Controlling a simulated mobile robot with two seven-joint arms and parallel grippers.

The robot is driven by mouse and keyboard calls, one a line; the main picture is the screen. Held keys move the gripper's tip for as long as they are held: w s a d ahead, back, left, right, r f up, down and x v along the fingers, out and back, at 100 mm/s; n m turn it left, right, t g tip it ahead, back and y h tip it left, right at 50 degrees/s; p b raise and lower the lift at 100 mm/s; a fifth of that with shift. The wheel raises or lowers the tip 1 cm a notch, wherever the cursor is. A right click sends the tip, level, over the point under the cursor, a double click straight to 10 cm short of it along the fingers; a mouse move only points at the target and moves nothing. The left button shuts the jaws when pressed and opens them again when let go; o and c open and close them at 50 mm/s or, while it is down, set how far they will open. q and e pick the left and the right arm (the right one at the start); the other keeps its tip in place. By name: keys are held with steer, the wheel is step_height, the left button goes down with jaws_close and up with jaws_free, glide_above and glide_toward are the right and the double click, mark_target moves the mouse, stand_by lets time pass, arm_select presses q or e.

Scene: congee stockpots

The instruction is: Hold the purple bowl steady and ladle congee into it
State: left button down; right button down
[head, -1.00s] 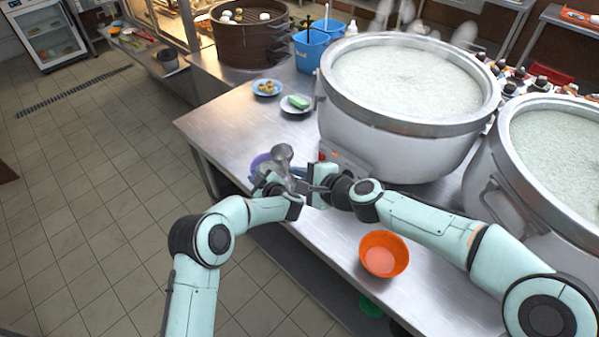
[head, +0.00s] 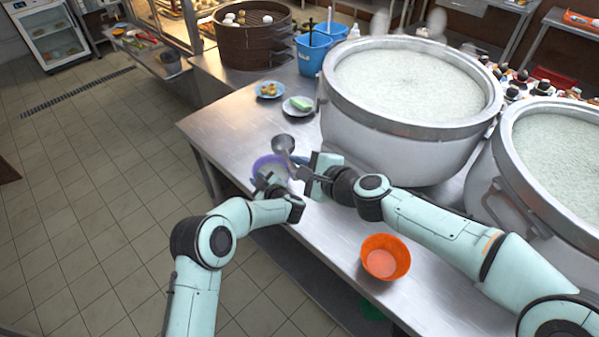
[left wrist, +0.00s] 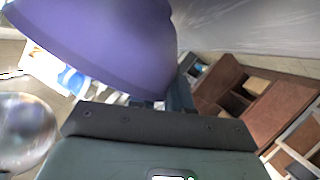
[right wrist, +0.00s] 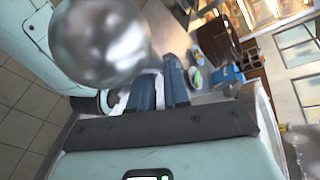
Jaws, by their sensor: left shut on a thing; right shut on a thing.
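The purple bowl (head: 262,161) is at the left edge of the steel counter, partly hidden by my left gripper (head: 270,184). Its purple wall fills the top of the left wrist view (left wrist: 110,45), and that gripper is shut on it. My right gripper (head: 306,172) is shut on the metal ladle (head: 284,143). The ladle's round cup is above and close to the bowl; it also shows in the right wrist view (right wrist: 100,42). I cannot tell what the ladle or bowl holds. A large stockpot (head: 400,150) of pale congee (head: 405,85) stands behind to the right.
A second congee stockpot (head: 520,210) stands at the right. An orange bowl (head: 385,257) sits near the counter's front edge. Two small plates with food, a blue caddy (head: 312,53) and a steamer (head: 250,40) are farther back. Bare counter (head: 235,122) lies left of the first pot.

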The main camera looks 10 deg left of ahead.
steer(key=shift+r, duration=0.5)
steer(key=shift+f, duration=0.1)
arm_select(q)
steer(key=c, duration=1)
jaws_free()
steer(key=shift+s+d, duration=0.1)
steer(key=b+v, duration=0.1)
steer(key=v, duration=1)
steer(key=shift+s+d+r, duration=0.15)
steer(key=shift+s+d, duration=0.05)
steer(key=shift+s, duration=0.15)
arm_select(e)
steer(key=shift+s+f, duration=0.15)
steer(key=shift+f, duration=0.75)
